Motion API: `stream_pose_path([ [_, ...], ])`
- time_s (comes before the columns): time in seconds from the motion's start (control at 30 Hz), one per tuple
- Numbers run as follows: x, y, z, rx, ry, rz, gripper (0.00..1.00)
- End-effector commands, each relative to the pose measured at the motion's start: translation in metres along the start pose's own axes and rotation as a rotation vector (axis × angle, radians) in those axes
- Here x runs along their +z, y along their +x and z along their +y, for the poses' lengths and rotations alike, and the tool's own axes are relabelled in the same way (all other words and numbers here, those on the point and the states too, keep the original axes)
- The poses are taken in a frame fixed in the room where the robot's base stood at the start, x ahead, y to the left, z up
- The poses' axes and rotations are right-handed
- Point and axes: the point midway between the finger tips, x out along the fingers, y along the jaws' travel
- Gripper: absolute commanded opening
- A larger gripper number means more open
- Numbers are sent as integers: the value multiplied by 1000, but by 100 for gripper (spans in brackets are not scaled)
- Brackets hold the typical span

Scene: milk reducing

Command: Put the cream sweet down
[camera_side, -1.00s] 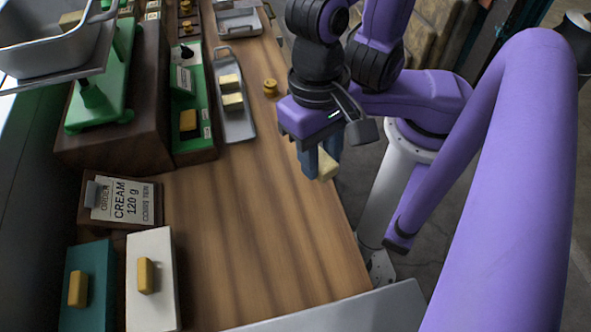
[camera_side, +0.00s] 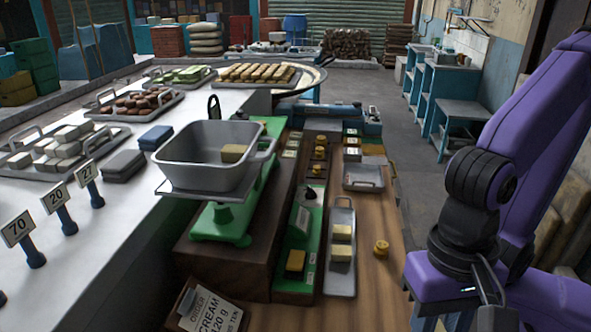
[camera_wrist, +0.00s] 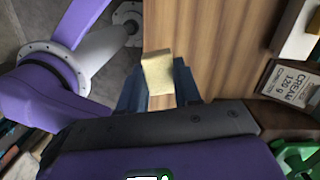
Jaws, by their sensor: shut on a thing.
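In the wrist view a pale cream sweet (camera_wrist: 158,74) sits between the blue fingers of my gripper (camera_wrist: 157,88), which is shut on it. The wooden counter lies beneath it. In the side view my wrist is at the lower right and the fingers are cut off by the frame's bottom edge. Two pale sweets (camera_side: 342,242) lie on a narrow metal tray (camera_side: 341,283). Another pale-yellow block (camera_side: 234,152) is in the grey scale pan (camera_side: 200,172). The order card (camera_side: 212,312) reads CREAM 120 g.
The green scale (camera_side: 222,222) stands on a wooden block left of the tray. A brass weight (camera_side: 381,248) stands right of the tray. Bare counter (camera_side: 372,290) shows at the front right.

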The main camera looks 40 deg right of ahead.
Motion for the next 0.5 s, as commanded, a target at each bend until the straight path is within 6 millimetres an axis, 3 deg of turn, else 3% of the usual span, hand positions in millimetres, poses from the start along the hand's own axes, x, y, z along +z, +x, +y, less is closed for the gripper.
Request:
stream_pose_path([
  [0.27, 3, -49, -75, -32, 294, 0, 0],
  [0.5, -12, -88, -134, -61, 548, 3, 0],
])
